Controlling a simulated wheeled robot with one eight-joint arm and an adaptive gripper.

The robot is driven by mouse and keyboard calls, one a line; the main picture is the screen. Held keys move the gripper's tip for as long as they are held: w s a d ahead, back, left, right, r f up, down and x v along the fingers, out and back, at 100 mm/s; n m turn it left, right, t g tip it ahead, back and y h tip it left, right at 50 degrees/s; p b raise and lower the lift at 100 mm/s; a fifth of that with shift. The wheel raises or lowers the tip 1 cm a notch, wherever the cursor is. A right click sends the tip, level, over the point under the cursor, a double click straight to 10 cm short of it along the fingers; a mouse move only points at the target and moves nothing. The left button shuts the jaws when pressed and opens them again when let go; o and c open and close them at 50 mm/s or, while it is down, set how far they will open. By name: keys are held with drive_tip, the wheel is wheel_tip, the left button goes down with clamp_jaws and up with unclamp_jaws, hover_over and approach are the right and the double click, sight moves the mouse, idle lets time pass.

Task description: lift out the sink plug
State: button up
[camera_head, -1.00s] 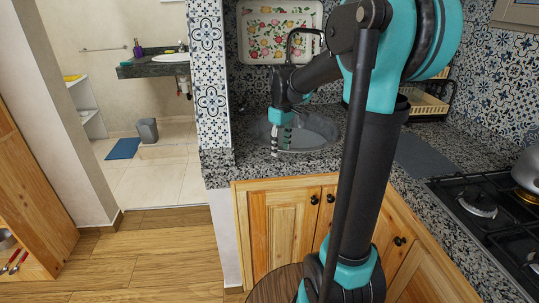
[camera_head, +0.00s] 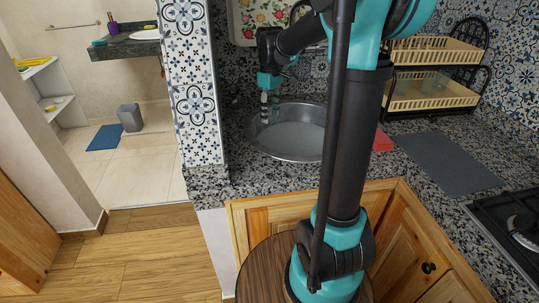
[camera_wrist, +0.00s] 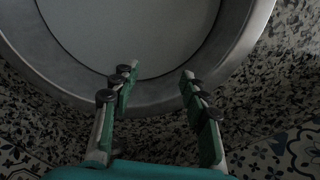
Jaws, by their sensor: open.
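The round metal sink (camera_head: 300,140) is set in the speckled counter and shows a plain grey inside. It also shows in the wrist view (camera_wrist: 140,30), dark and only in part. I cannot make out the sink plug in either view. My gripper (camera_head: 270,110) points down by the sink's left rear edge, with its fingers apart. In the wrist view my gripper (camera_wrist: 160,72) is open and empty, its fingertips over the near rim of the sink. The height above the rim is hard to tell.
A tiled pillar (camera_head: 193,90) stands left of the sink. A two-tier dish rack (camera_head: 435,100) is at the back right. A red item (camera_head: 383,140) and a grey mat (camera_head: 445,163) lie right of the sink, with a stove (camera_head: 510,225) beyond.

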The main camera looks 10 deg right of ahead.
wheel_tip(320, 180, down, 12)
drive_tip(key=shift+r, duration=0.1)
drive_tip(key=shift+w+d+f, duration=0.1)
drive_tip(key=shift+f, duration=1.25)
drive_tip(key=shift+w+d+f, duration=0.1)
drive_tip(key=shift+f, duration=1.2)
clamp_jaws()
